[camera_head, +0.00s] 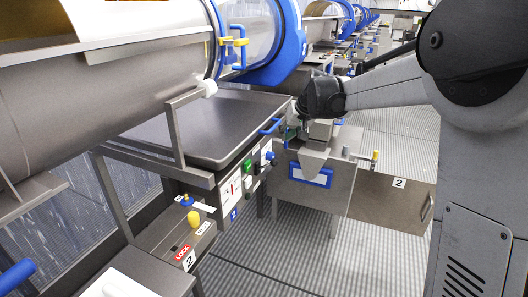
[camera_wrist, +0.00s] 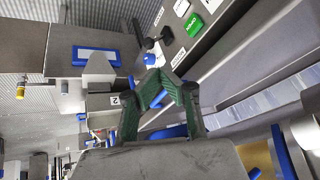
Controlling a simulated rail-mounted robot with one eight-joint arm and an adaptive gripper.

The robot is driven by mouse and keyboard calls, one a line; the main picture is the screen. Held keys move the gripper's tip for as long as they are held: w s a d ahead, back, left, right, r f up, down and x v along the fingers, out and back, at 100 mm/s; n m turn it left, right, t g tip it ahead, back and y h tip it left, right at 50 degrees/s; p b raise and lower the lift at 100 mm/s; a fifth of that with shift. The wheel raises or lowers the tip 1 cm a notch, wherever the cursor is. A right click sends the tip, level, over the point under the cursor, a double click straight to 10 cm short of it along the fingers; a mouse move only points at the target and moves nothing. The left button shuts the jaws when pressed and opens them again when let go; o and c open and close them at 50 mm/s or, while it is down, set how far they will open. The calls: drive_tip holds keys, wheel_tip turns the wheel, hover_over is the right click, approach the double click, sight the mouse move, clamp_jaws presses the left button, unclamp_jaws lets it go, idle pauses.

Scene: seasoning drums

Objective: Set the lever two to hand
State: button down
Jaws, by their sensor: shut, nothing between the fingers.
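My gripper (camera_wrist: 158,88) has green fingers that meet at the tips, shut and empty. In the wrist view, a blue ball-ended knob (camera_wrist: 151,59) shows just past the fingertips, with a dark lever or knob (camera_wrist: 148,43) beside it. I cannot tell if the fingers touch the blue one. In the head view, my gripper (camera_head: 289,130) is partly hidden by my wrist, close to the blue knob (camera_head: 270,156) at the right end of the control panel (camera_head: 229,190). The panel carries a blue 2 label (camera_head: 234,214). The lever's hand marking is too small to read.
A metal box (camera_head: 315,185) stands at the right. The grated floor in front is clear.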

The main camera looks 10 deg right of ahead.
approach(268, 165)
drive_tip(key=w+d+r, duration=0.2)
drive_tip(key=d+r, duration=0.1)
drive_tip(key=r, duration=0.1)
drive_tip(key=shift+s+d+f+y, duration=0.2)
drive_tip(key=shift+s+y, duration=0.05)
drive_tip(key=shift+y, duration=0.15)
drive_tip(key=b+x, duration=0.2)
drive_tip(key=x, duration=0.8)
drive_tip(key=shift+s+a+f, duration=0.15)
